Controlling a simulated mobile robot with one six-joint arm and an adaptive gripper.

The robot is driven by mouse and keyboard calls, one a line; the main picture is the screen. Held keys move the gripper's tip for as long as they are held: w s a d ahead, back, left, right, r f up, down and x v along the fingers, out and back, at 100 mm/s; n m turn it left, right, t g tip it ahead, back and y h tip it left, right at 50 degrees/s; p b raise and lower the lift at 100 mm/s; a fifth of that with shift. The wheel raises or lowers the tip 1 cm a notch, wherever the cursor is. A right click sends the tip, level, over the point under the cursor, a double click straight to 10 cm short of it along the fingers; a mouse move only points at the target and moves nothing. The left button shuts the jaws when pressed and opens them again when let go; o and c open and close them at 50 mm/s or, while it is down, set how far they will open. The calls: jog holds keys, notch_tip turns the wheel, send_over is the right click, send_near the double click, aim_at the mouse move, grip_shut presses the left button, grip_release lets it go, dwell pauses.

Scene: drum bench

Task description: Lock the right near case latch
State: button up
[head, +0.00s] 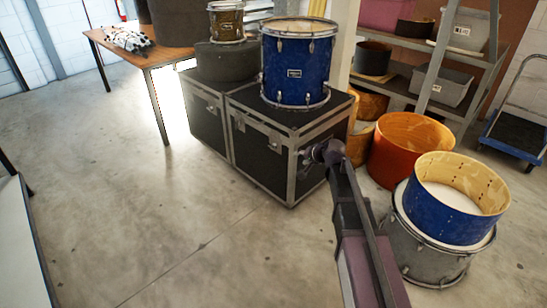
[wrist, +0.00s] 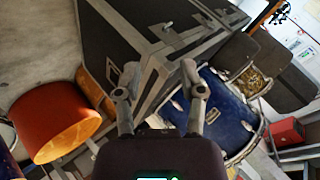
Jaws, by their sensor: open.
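The near black case (head: 262,155) has silver edges and stands on the floor with a blue drum (head: 295,60) on its lid. Silver fittings that look like latches show on its front (head: 240,123) and (head: 275,140), small and unclear. My gripper (head: 318,153) is at the case's right near corner and hides part of the right side. In the wrist view, my gripper (wrist: 158,92) is open and empty, fingers spread toward the tilted case (wrist: 98,35). One silver fitting (wrist: 112,72) shows beside the left finger, another (wrist: 164,31) beyond the fingers. I cannot tell whether either is locked or touched.
An orange drum shell (head: 407,150) and a blue shell (head: 456,197) on a grey drum (head: 430,248) stand close right of my arm. A second black case (head: 207,115) adjoins at left. A table (head: 135,52) is farther left. The floor (head: 110,200) in front is clear.

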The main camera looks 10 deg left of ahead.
aim_at(272, 145)
jog(key=w+a+f+m+t+b, duration=0.3)
jog(key=w+f+b, duration=0.5)
jog(key=b, duration=0.3)
jog(key=w+a+f+m+t+y+b, duration=0.1)
jog(key=w+a+f+m+t+b, duration=0.2)
jog(key=w+f+b, duration=0.5)
jog(key=w+a+m+b, duration=0.1)
jog(key=w+a+b, duration=0.1)
jog(key=b, duration=0.2)
jog(key=shift+a+m+t, duration=0.2)
jog(key=shift+m+t, duration=0.1)
jog(key=shift+w, duration=0.1)
jog(key=b+x, duration=0.2)
jog(key=x, duration=1.1)
jog(key=shift+w+a+b, duration=0.2)
jog(key=shift+a+b, duration=0.1)
